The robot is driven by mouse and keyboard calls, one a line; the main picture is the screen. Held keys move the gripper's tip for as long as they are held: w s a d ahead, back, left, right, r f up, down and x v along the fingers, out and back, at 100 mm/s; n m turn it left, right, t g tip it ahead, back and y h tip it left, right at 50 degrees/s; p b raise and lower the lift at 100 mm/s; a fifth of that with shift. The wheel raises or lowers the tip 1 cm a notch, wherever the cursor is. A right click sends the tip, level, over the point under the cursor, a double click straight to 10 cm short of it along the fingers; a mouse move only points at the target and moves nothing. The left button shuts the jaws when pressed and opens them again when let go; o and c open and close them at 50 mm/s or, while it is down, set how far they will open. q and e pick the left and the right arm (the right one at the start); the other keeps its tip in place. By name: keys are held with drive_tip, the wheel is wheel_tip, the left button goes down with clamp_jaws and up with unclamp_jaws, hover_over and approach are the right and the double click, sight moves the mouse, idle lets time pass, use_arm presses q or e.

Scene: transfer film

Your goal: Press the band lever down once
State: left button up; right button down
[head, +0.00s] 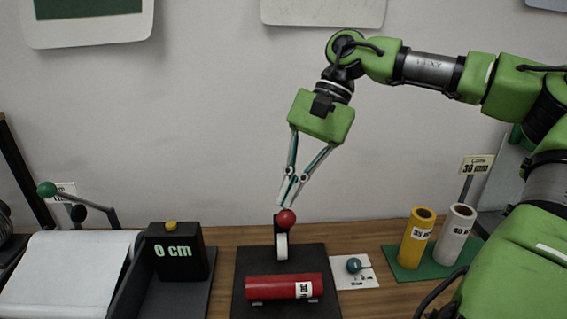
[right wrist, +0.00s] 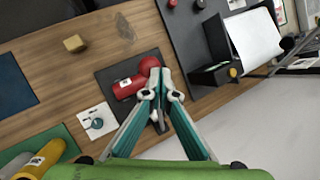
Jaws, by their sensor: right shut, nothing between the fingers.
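A lever with a red ball knob (head: 287,217) stands upright at the back of a black base plate (head: 240,288). In the right wrist view the red knob (right wrist: 149,64) is just beyond my fingertips. My right gripper (head: 286,202) points down with its fingers shut and empty, directly above the knob. I cannot tell whether the tips touch it. A red roll (head: 280,287) with a white label lies across the front of the plate, also seen in the right wrist view (right wrist: 127,87). My left gripper is not in view.
At left are a black box reading 0 cm (head: 178,252), a white sheet (head: 65,275) and a green-knobbed lever (head: 46,188). At right are a small teal-knobbed piece on a white card (head: 372,279), a yellow roll (head: 417,238) and a white roll (head: 455,235).

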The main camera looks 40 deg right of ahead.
drive_tip(key=s+a+f+b, duration=0.4)
drive_tip(key=s+a+b, duration=0.1)
drive_tip(key=b, duration=0.3)
drive_tip(key=shift+s+a+f, duration=0.25)
drive_tip(key=shift+s+f, duration=0.1)
drive_tip(key=shift+s, duration=0.4)
idle(6.4)
